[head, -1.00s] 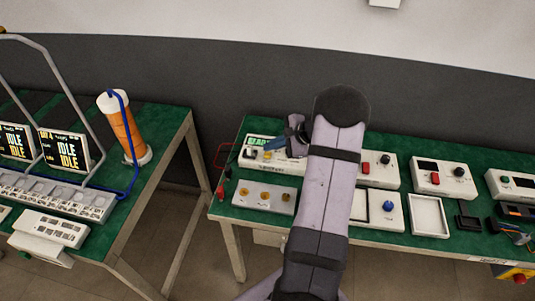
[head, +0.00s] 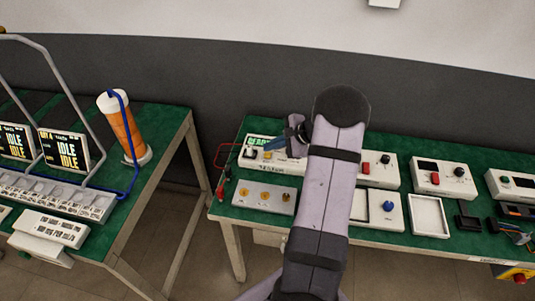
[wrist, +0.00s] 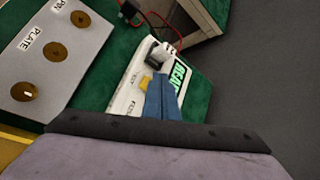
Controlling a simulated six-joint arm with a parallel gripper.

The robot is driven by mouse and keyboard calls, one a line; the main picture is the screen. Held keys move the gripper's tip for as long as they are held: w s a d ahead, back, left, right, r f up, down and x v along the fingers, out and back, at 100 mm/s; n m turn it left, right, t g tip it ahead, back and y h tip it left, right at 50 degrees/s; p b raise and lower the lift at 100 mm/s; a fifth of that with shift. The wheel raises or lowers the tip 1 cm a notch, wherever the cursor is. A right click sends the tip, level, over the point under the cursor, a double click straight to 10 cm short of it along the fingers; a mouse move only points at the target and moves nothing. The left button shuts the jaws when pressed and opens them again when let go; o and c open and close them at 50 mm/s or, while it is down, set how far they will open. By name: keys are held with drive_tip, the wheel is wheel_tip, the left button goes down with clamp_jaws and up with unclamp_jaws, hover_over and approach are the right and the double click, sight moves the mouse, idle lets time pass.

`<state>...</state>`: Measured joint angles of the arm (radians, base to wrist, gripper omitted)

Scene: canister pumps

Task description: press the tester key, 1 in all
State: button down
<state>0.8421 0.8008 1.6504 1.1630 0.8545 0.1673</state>
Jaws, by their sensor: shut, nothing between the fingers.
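The tester is a white box (head: 254,163) at the left of the right-hand bench, with a lit green display (head: 257,141). Its display (wrist: 181,76) reads as READY in the wrist view, partly cut by the fingers. A small yellow key (wrist: 145,82) shows on the white tester panel (wrist: 122,100), right beside the fingertips; the key also shows in the head view (head: 267,155). My gripper (wrist: 152,78) is shut and empty, its blue fingers over the panel. In the head view my gripper (head: 272,148) is low over the tester. Whether the fingertips touch the key, I cannot tell.
A grey plate (head: 263,197) with several brass discs lies in front of the tester. More white boxes (head: 440,177) stand to the right. A gap separates the two benches.

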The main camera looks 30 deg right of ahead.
drive_tip(key=shift+f, duration=0.15)
drive_tip(key=shift+f+b, duration=0.3)
drive_tip(key=shift+b, duration=0.25)
drive_tip(key=shift+f+b, duration=0.45)
idle(0.9)
drive_tip(key=shift+r, duration=0.15)
idle(0.3)
drive_tip(key=shift+r+p, duration=0.6)
drive_tip(key=shift+r, duration=0.15)
drive_tip(key=shift+r+p, duration=1.7)
drive_tip(key=shift+r, duration=0.8)
